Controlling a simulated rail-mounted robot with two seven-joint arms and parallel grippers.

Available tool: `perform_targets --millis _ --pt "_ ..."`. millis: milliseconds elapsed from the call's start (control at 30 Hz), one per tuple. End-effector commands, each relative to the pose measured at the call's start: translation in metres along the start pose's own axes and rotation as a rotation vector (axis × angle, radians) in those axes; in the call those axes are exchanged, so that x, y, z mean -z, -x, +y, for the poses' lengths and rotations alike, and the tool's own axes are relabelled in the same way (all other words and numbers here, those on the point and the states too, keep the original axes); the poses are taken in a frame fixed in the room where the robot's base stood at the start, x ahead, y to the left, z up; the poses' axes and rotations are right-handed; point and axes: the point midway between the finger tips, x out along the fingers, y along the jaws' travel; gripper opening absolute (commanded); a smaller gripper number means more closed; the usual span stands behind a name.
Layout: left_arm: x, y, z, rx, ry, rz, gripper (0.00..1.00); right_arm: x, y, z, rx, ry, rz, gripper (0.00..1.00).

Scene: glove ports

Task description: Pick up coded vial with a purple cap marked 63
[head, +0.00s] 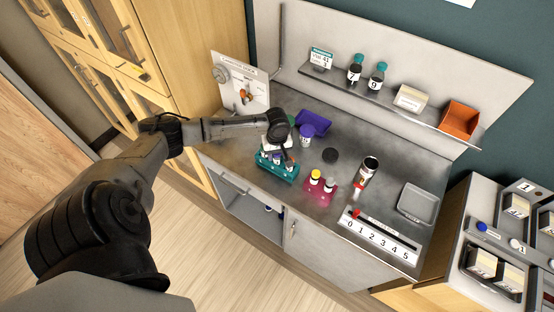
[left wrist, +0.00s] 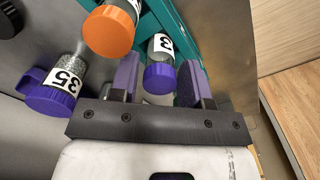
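My left gripper (left wrist: 157,80) is open, its two fingers on either side of a purple-capped vial (left wrist: 160,78) standing in the teal rack (left wrist: 193,48). Small gaps show between cap and fingers. The vial's label shows a 3; the rest is hidden. An orange-capped vial (left wrist: 110,32) stands beside it. Another purple-capped container (left wrist: 58,88), marked 35, is outside the fingers. In the head view my left gripper (head: 277,149) is over the teal rack (head: 277,172), partly hiding its vials. My right gripper is not in view.
A purple tray (head: 314,122) and a purple-capped jar (head: 306,134) are behind the rack. A numbered strip (head: 377,237) and grey tray (head: 417,204) lie farther right. A shelf (head: 385,98) holds bottles and an orange bin (head: 459,119).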

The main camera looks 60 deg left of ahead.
Motion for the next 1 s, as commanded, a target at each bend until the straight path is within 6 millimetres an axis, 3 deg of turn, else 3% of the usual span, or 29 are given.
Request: perform_targets --millis 367,667,1000 --pt "0.0 0.0 0.0 0.0 0.0 0.0 0.08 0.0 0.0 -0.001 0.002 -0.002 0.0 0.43" --pt "0.0 0.007 0.0 -0.001 -0.001 0.001 0.08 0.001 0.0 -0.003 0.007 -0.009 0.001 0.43" --pt "0.001 0.063 0.0 -0.002 -0.001 0.002 0.08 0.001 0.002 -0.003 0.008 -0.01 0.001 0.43"
